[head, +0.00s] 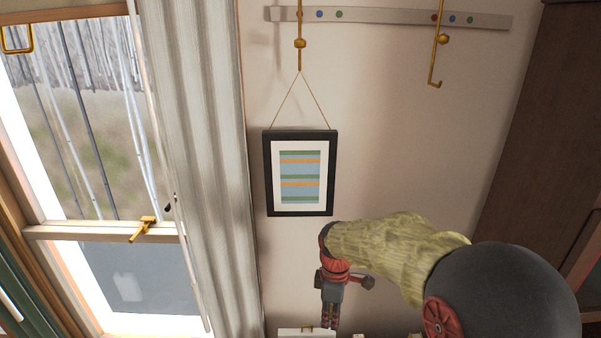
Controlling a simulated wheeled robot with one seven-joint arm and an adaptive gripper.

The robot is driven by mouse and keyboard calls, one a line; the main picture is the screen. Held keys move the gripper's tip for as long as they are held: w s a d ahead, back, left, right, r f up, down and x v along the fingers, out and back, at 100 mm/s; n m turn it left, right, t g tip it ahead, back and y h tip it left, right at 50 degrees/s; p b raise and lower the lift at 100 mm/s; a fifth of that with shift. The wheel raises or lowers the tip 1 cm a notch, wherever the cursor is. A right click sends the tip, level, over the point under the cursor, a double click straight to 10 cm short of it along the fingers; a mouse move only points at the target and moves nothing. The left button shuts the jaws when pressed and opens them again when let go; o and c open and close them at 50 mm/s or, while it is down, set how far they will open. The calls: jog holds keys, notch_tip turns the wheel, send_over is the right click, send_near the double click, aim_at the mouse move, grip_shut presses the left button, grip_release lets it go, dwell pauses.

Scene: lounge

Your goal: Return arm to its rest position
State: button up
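My arm reaches in from the lower right, with a dark rounded joint and a yellow-green covered link. My gripper (331,316) hangs at the end of it, fingers pointing down, near the bottom middle of the head view. It is below and slightly right of the framed picture, apart from it in the picture. The fingers look close together, but they are too small to tell whether they are open or shut. I see nothing held between them.
A framed striped picture (300,180) hangs by a cord from a brass hook (300,43) on a wall rail (390,16). A second hook (438,45) is empty. A curtain (205,130) and window stand left. A pale object (306,332) shows at the bottom edge.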

jog(key=s+d+r+m+t+b, duration=0.1)
jog(key=s+d+m+b, duration=0.4)
jog(key=s, duration=0.7)
jog(key=s+d+r+m+t+b, duration=0.1)
jog(key=s+d+m+t+b, duration=0.3)
jog(key=s+m+b, duration=0.6)
jog(key=shift+s+d+t+b, duration=0.35)
jog(key=shift+s+d, duration=0.2)
jog(key=shift+s, duration=0.55)
